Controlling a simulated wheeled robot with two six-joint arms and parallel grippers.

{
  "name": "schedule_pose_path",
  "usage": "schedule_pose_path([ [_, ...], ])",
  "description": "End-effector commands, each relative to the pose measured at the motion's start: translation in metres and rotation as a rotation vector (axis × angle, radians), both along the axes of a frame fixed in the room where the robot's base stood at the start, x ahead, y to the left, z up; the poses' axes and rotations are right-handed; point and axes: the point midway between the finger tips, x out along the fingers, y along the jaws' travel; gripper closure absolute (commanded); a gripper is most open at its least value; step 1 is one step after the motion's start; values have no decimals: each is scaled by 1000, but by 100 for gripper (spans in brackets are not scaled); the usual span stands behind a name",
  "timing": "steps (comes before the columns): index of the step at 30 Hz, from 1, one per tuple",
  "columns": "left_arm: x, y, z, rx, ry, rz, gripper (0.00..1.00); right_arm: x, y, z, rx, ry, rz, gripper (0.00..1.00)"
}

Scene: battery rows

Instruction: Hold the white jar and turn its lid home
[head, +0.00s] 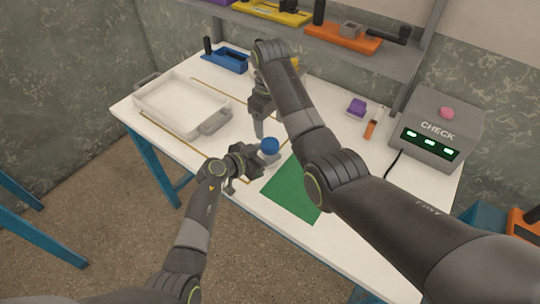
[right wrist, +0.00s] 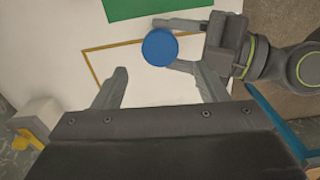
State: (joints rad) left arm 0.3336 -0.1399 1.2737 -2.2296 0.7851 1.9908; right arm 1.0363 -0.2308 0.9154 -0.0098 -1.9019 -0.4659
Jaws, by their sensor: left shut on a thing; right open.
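The white jar (head: 269,157) stands on the table with a blue lid (head: 270,145) on top; the arm and lid hide most of it. My left gripper (head: 262,160) is shut on the jar from the left. In the right wrist view the blue lid (right wrist: 160,46) is seen from above, between the fingers of my left gripper (right wrist: 178,43). I cannot tell how far down the lid sits. My right gripper (head: 260,129) points down, open and empty, a little beyond and left of the lid. Its fingers (right wrist: 160,88) are apart with only table between them.
A green mat (head: 294,190) lies right of the jar. A white tray (head: 181,108) is at the left, a blue holder (head: 230,62) behind it. A purple block (head: 357,106), an orange-ended tube (head: 371,128) and a grey CHECK box (head: 433,125) are at the right. A shelf (head: 350,52) spans the back.

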Motion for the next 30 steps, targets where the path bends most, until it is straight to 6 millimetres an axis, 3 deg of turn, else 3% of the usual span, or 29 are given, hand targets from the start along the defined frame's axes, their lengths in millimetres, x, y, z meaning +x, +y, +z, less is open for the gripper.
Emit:
schedule_pose_path([
  [17,0,0,0,0,0,0,100,0,0,0,0,1,71,34],
  [30,0,0,0,0,0,0,100,-1,0,-62,-1,2,70,34],
])
